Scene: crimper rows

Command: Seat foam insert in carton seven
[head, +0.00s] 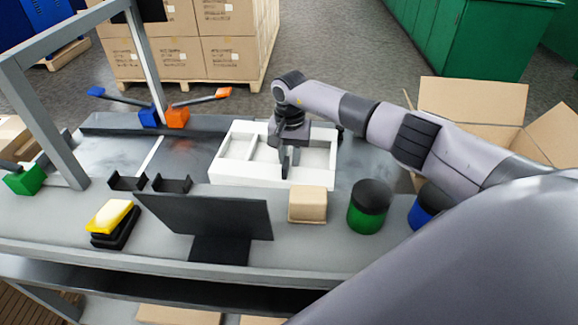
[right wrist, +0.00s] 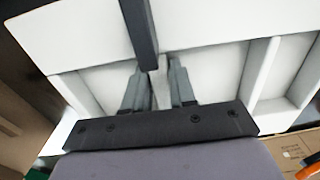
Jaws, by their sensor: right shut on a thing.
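The white foam insert (head: 228,172), a shallow tray with dividers, is on or just above the far middle of the workbench; I cannot tell if it touches. My right gripper (head: 289,162) points down into it. In the right wrist view the gripper (right wrist: 158,75) is shut on a thin inner wall of the insert (right wrist: 90,45). A dark bar crosses the insert beside the fingers. An open brown carton (head: 470,100) stands off the right end of the bench, partly hidden by my right arm; no number shows on it. My left gripper is not in view.
Blue (head: 149,117), orange (head: 178,117) and green (head: 24,181) tools lie at the left and back. A black panel (head: 205,215), a tan block (head: 307,205), a green jar (head: 367,212) and a blue jar (head: 421,212) stand in front. Stacked boxes (head: 190,50) are behind.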

